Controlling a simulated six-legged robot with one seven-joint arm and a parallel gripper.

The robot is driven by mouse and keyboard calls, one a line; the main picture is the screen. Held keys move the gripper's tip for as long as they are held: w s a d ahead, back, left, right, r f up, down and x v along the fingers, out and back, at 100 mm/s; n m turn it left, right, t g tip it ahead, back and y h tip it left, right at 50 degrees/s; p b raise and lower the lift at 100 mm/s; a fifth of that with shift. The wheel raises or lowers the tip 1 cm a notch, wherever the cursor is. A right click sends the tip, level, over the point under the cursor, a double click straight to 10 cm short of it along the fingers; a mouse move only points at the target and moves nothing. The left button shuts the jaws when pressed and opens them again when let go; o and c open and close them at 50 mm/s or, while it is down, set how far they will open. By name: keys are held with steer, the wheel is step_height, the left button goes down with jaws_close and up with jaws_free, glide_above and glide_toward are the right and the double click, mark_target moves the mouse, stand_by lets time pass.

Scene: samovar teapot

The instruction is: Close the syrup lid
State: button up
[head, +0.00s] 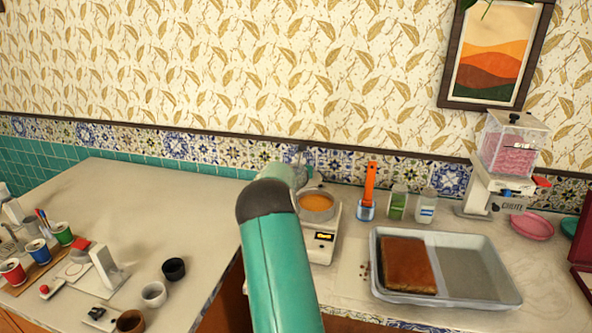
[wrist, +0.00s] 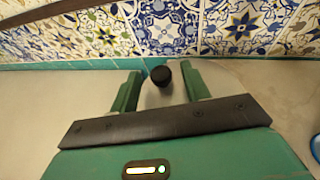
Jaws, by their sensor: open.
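The syrup pot (head: 317,207) sits on a white appliance (head: 325,245) with a small lit display in the head view. Its top is open and orange-brown syrup shows inside. My arm covers its left side, and I cannot make out the lid there. In the wrist view my gripper (wrist: 160,73) is open, with one green finger on each side of a round black knob (wrist: 161,76). I cannot tell whether the fingers touch the knob.
A tiled wall (wrist: 165,25) is close behind my gripper. Right of the pot stand an orange-handled tool (head: 369,190), small bottles (head: 398,203) and a metal tray (head: 475,301) with a brown slab. Cups (head: 153,293) stand on the left counter (head: 150,210), whose middle is clear.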

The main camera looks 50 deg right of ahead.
jaws_close()
